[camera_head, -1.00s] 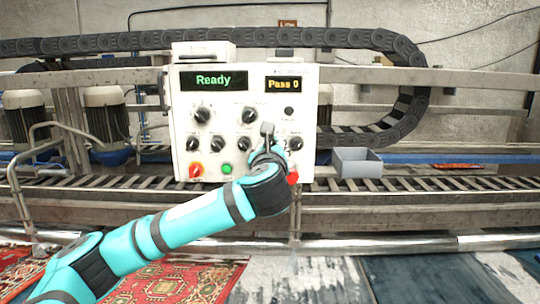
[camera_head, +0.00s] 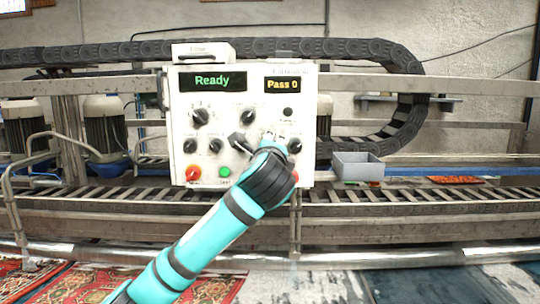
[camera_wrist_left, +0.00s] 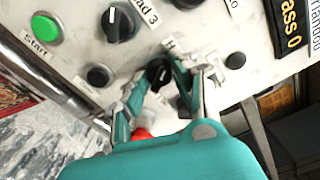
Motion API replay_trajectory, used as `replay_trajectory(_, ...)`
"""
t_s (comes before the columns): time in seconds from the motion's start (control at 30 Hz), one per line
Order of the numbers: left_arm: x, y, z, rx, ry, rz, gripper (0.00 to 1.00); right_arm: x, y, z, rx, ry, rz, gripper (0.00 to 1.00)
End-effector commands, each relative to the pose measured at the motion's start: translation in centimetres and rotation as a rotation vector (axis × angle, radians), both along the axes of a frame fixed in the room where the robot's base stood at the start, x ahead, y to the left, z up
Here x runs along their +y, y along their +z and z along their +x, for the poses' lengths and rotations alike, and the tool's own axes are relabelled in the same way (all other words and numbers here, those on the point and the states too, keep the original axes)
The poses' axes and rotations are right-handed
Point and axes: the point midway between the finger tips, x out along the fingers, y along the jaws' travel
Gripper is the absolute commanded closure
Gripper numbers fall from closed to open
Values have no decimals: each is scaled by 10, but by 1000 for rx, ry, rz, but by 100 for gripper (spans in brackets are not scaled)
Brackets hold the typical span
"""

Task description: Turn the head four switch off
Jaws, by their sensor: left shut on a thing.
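The head four switch is a black rotary knob with a pale pointer line, seen between my fingertips in the left wrist view (camera_wrist_left: 158,72). It sits beside the head three switch (camera_wrist_left: 118,22) on the white control panel (camera_head: 180,105). My left gripper (camera_wrist_left: 155,80) has its two fingers closed around the knob, one on each side. In the head view, my gripper and wrist cover this knob and part of the lower panel. The knob's exact on or off mark is too small to read. My right gripper is not in view.
A green Start button (camera_head: 224,172) and a red button (camera_head: 193,174) are below the knobs. More black knobs surround the gripper, including one close to its right (camera_head: 294,146). The screens read Ready (camera_head: 212,81) and Pass 0 (camera_head: 283,86). A grey bin (camera_head: 357,167) stands right.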

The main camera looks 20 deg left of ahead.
Motion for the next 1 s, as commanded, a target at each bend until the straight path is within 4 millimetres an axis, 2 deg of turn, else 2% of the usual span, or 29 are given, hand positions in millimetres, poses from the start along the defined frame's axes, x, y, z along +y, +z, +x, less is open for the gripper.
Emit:
replay_trajectory(0.33,0,-1,0,-41,2,-148,100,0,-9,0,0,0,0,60)
replay_trajectory(0.9,0,-1,0,-49,1,-181,100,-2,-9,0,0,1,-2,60)
replay_trajectory(0.93,0,-1,0,-49,1,-181,72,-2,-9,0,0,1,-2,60)
replay_trajectory(1.0,0,-1,0,-49,2,-179,62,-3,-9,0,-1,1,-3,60)
